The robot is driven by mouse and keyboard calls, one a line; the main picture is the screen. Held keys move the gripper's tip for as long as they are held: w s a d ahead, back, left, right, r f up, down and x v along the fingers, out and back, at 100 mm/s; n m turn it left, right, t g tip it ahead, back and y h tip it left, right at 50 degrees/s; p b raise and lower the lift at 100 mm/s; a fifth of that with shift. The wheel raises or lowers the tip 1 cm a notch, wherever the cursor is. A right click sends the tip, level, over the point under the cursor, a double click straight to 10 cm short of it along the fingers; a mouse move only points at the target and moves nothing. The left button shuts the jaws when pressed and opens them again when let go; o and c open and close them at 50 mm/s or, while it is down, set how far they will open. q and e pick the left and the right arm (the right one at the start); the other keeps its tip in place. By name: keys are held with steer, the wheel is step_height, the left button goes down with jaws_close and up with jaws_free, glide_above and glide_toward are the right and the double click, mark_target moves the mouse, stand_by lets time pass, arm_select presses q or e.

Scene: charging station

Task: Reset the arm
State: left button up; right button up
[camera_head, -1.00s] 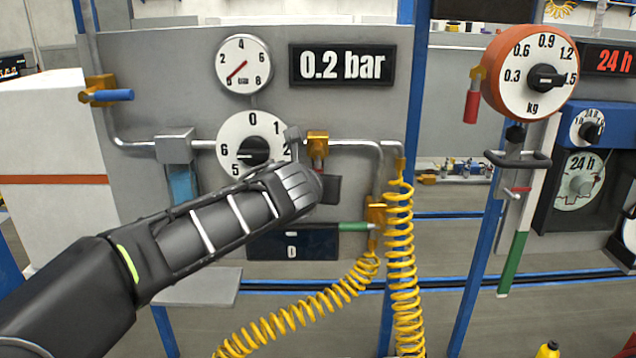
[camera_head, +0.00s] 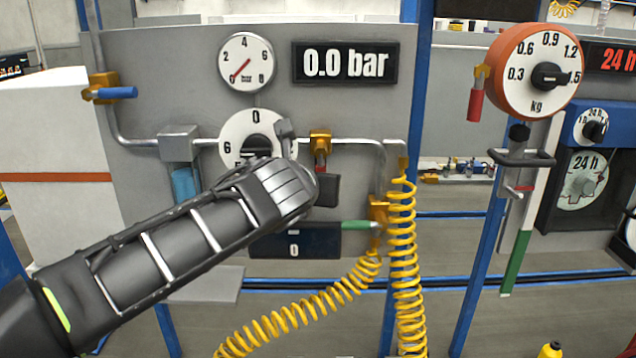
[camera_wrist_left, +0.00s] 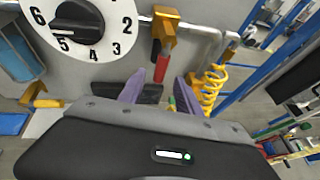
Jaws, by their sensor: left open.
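My left arm comes in from the left in the head view, and its gripper (camera_head: 288,142) is in front of the panel, beside the white numbered dial (camera_head: 238,130). The arm hides the dial's lower part. In the left wrist view the two purple fingers of my left gripper (camera_wrist_left: 158,82) stand apart with nothing held between them. There the dial (camera_wrist_left: 110,52) is at the upper left, apart from the fingers, and its black knob points near 5. My right gripper is not in view.
The pressure display (camera_head: 347,63) reads 0.0 bar above the pipes, beside a round gauge (camera_head: 246,62). An orange kg dial (camera_head: 510,100) hangs further right.

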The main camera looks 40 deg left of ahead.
arm_select(q)
steer(key=shift+s+d+r, duration=0.25)
steer(key=shift+s+d, duration=0.05)
steer(key=shift+s, duration=0.25)
